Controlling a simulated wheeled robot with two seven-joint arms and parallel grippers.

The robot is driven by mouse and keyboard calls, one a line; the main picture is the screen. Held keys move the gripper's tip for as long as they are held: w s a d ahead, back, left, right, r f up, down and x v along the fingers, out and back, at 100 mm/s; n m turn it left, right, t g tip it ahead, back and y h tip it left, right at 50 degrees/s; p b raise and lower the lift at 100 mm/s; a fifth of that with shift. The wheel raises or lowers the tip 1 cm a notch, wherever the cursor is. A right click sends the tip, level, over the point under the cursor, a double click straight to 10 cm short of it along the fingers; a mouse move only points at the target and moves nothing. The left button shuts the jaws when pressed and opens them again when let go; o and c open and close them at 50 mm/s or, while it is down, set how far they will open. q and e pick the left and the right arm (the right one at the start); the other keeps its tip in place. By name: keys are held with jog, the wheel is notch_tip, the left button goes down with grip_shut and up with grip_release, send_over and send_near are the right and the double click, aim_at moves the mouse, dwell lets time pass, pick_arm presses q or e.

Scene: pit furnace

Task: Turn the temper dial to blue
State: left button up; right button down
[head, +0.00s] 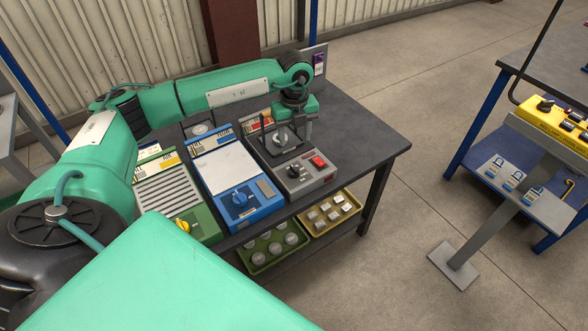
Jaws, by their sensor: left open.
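Three control units stand side by side on a dark table. The grey unit (309,180) at the right has a small dark knob (294,171) and a red switch (319,161). The blue unit (247,212) has a blue knob (240,198), and the green unit (199,222) has a yellow knob (183,225). I cannot read which knob is the temper dial. My left gripper (292,134) points down, open, over the back part of the grey unit, close to a round grey piece (281,138). Whether it touches is unclear. My right gripper is out of view.
A lower shelf holds a green tray (262,262) and a yellow tray (318,228) with small metal parts. A small panel with a purple patch (319,61) stands behind the arm. At the right are a pedestal (480,230) and another table with a yellow box (549,118).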

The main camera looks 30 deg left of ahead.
aim_at(294, 168)
pick_arm(q)
notch_tip(294, 168, down, 14)
jog(key=shift+a+r+p, duration=0.15)
jog(key=shift+r+p, duration=0.05)
jog(key=shift+p, duration=0.7)
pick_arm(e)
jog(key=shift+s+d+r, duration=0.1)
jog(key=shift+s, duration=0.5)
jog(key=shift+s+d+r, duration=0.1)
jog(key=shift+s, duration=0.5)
pick_arm(q)
jog(key=c, duration=1)
